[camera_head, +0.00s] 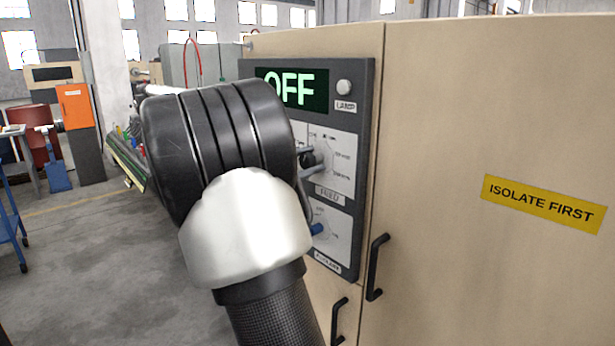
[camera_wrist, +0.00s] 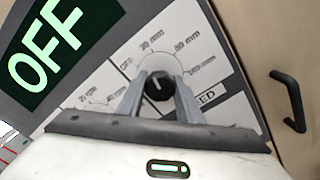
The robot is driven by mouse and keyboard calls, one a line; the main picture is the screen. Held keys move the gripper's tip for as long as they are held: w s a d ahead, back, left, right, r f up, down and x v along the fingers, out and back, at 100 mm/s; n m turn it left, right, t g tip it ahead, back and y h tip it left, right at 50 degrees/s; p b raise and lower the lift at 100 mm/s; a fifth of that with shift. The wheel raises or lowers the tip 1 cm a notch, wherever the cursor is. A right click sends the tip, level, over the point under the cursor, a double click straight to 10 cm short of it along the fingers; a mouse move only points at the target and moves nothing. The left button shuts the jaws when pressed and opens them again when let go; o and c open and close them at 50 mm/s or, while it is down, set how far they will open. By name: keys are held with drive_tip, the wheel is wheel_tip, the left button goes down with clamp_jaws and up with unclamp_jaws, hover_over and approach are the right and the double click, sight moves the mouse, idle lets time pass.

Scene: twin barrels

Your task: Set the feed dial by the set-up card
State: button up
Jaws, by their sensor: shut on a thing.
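The feed dial (camera_wrist: 158,87) is a black round knob on a white plate marked FEED. In the wrist view my gripper (camera_wrist: 160,80) has a finger on each side of the knob and is shut on it. A white mark on the knob points up and slightly left in that picture, towards the upper part of a ring of small mm labels that are hard to read. In the head view the feed dial (camera_head: 307,158) is partly hidden by my arm, and my gripper (camera_head: 312,166) reaches it from the left. I cannot identify a set-up card in either view.
A green-lettered display (camera_head: 295,89) reads OFF. A pale lamp (camera_head: 344,87) sits beside it. A blue-handled control (camera_head: 317,229) is below the feed plate. Cabinet door handles (camera_head: 375,267) stick out at lower right. A yellow ISOLATE FIRST label (camera_head: 543,204) is on the door.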

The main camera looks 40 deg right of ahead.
drive_tip(key=shift+f+m+b, duration=0.1)
drive_tip(key=shift+m+b, duration=0.5)
drive_tip(key=shift+b, duration=0.05)
drive_tip(key=o, duration=1)
drive_tip(key=shift+o, duration=0.2)
drive_tip(key=s+a, duration=0.1)
drive_tip(key=a, duration=1.6)
drive_tip(key=shift+s+a, duration=0.15)
drive_tip(key=shift+a, duration=0.1)
